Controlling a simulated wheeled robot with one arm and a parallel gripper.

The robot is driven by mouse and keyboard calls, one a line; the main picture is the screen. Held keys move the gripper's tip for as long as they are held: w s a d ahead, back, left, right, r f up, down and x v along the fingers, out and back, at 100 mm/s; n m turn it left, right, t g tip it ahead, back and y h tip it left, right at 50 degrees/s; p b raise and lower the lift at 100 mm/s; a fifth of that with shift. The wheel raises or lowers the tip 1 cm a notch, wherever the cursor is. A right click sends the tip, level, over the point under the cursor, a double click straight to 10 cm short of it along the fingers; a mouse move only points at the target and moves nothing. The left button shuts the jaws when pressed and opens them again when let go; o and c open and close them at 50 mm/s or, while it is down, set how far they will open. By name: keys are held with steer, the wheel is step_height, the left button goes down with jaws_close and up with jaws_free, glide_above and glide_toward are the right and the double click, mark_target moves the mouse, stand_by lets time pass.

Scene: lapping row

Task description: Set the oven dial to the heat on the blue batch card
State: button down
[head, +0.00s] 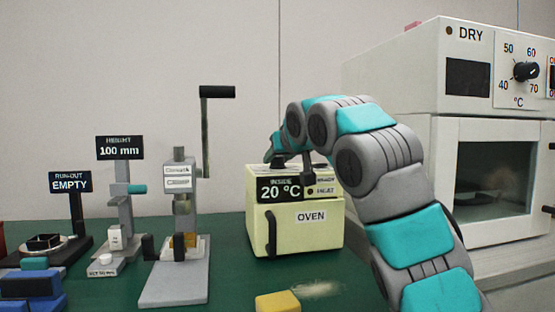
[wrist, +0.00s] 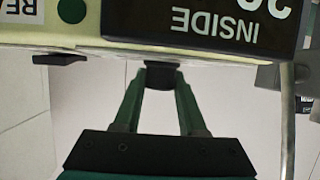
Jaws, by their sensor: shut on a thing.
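The cream oven (head: 299,222) stands on the green bench, and its display (head: 280,191) reads INSIDE 20 °C. In the wrist view the display (wrist: 225,22) shows close and upside down. My gripper (wrist: 161,78) is shut on a small dark knob (wrist: 160,66) at the oven panel's edge. The knob's pointer and any scale on it cannot be made out. In the head view my gripper (head: 277,160) is over the oven's top, its fingertips unclear. I cannot make out a blue batch card.
A white DRY cabinet (head: 400,75) with its own 40–70 °C dial (head: 526,71) stands at right. A press (head: 180,240), a height gauge (head: 120,215) and a run-out stand (head: 72,215) stand left. Blue blocks (head: 30,290) and a yellow block (head: 278,302) lie in front.

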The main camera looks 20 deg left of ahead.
steer(key=shift+m+t+h, duration=0.4)
steer(key=shift+m+h, duration=0.3)
steer(key=shift+h, duration=0.1)
steer(key=shift+s+a, duration=0.1)
stand_by(0.4)
steer(key=shift+m+t+h+p, duration=0.3)
steer(key=shift+m+h+p, duration=0.2)
steer(key=shift+p, duration=0.1)
steer(key=shift+r+m+t+h+p, duration=0.15)
steer(key=shift+m+t+h+p, duration=0.15)
steer(key=shift+m+h+p, duration=0.75)
steer(key=h+p, duration=0.1)
steer(key=p, duration=0.1)
steer(key=m+h+p, duration=0.1)
steer(key=p, duration=0.2)
steer(key=shift+r+m+t, duration=0.25)
steer(key=shift+r+t, duration=0.05)
steer(key=m+h+p, duration=0.1)
steer(key=f+m+h+p, duration=0.1)
steer(key=h+p, duration=0.1)
steer(key=shift+m, duration=0.3)
steer(key=shift+m+h+p, duration=0.4)
steer(key=shift+h, duration=0.05)
steer(key=shift+m+g+h, duration=0.4)
steer(key=shift+m+h, duration=0.6)
steer(key=shift+h, duration=0.1)
steer(key=shift+m+h, duration=0.4)
